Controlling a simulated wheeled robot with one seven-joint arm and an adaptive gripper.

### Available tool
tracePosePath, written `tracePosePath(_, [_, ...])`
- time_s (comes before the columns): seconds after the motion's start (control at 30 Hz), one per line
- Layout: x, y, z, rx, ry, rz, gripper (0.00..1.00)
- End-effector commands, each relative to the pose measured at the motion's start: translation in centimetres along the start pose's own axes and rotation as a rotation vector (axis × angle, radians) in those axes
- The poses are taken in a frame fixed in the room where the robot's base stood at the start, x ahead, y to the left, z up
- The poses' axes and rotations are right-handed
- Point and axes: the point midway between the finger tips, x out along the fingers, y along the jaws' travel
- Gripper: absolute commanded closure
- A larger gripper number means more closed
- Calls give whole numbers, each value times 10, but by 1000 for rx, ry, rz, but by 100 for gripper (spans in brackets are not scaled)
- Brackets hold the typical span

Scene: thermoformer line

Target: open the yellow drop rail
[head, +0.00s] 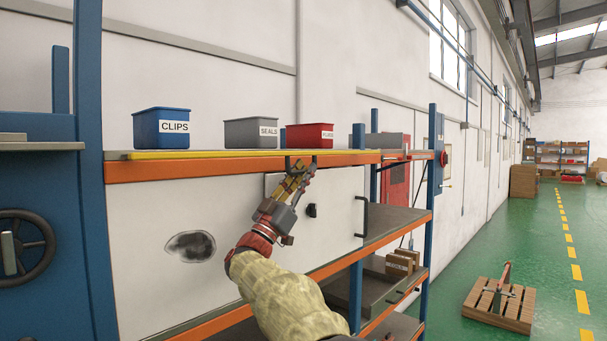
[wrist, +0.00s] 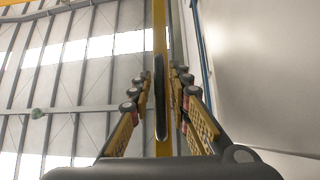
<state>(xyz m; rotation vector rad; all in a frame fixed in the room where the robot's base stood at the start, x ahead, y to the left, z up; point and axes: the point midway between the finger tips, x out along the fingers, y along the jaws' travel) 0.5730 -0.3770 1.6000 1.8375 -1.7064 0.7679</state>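The yellow drop rail (head: 215,154) runs along the front top edge of the shelf, above an orange beam. In the wrist view the yellow rail (wrist: 160,25) runs up the middle of the picture. A dark bar-shaped handle (wrist: 160,95) shows in front of it, between my fingers. My gripper (head: 299,172) is raised to the shelf edge below the red bin, with its fingertips near the handle. In the wrist view my gripper (wrist: 161,82) has one finger on each side of the handle, with narrow gaps visible. Contact cannot be made out in the head view.
A blue CLIPS bin (head: 161,128), a grey SEALS bin (head: 250,132) and a red bin (head: 309,137) stand on the shelf behind the rail. A white panel (head: 140,235) with a black handle (head: 363,217) is below. The green floor at right holds a pallet (head: 498,303).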

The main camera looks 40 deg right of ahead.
Motion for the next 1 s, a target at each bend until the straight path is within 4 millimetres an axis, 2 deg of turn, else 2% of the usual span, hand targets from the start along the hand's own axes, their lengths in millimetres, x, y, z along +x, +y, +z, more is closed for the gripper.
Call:
tracePosePath(0.13, [0, 0, -1, 1, 1, 0, 72])
tracePosePath(0.4, [0, 0, -1, 2, 1, 0, 72])
tracePosePath(0.53, [-9, -1, -1, 2, 1, -2, 72])
tracePosePath(0.67, [-29, -1, -1, 2, 0, -3, 72])
tracePosePath(1.0, [-96, -1, -1, 2, 0, -2, 72])
